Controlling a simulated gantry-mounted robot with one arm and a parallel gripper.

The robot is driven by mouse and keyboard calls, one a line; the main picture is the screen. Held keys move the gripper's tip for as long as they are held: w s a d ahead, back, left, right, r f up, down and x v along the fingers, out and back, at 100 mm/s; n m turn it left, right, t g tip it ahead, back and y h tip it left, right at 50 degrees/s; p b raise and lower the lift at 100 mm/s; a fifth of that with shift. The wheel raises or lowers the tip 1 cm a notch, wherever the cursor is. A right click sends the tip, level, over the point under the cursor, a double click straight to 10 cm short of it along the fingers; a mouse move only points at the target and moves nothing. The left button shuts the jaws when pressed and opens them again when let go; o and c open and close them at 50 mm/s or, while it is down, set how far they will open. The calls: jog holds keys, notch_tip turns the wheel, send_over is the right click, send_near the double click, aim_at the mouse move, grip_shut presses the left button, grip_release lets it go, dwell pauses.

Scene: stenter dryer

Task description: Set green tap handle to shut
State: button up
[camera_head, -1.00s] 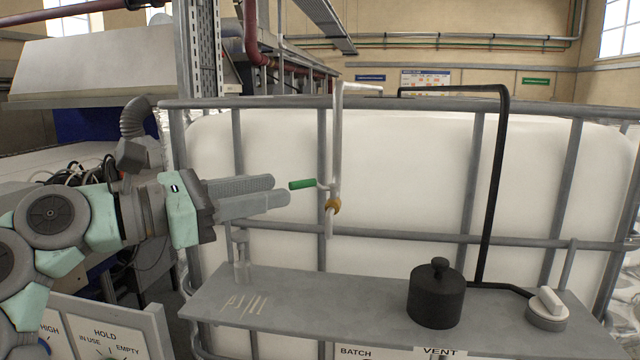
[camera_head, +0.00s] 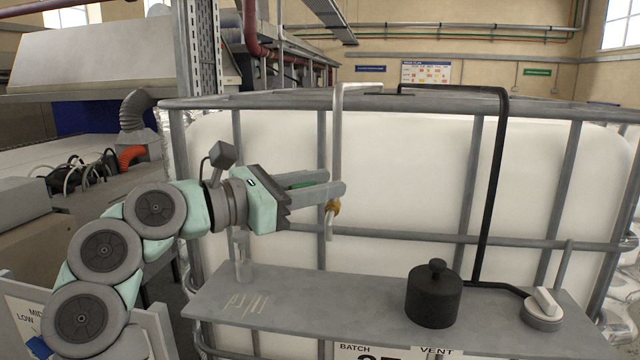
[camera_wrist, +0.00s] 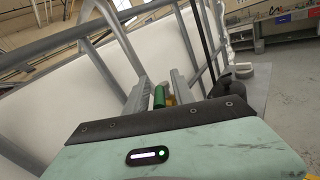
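The green tap handle (camera_head: 308,184) points left, roughly level, from a brass-coloured tap (camera_head: 333,206) on the white pipe (camera_head: 338,140). My gripper (camera_head: 332,184) reaches in from the left with its fingers on either side of the handle. The near finger hides much of the handle in the head view. In the wrist view the green handle (camera_wrist: 159,97) lies between the two fingers (camera_wrist: 160,88), with gaps showing beside it. The gripper looks open around the handle and not closed on it.
A caged white tank (camera_head: 415,170) stands behind the tap. Below is a grey shelf (camera_head: 330,290) with a black lidded pot (camera_head: 435,295) and a grey knob (camera_head: 543,308). A black pipe (camera_head: 492,180) rises right of the tap. A clear cylinder (camera_head: 243,262) stands at the shelf's left.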

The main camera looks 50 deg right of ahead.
grip_shut()
dwell(1.2)
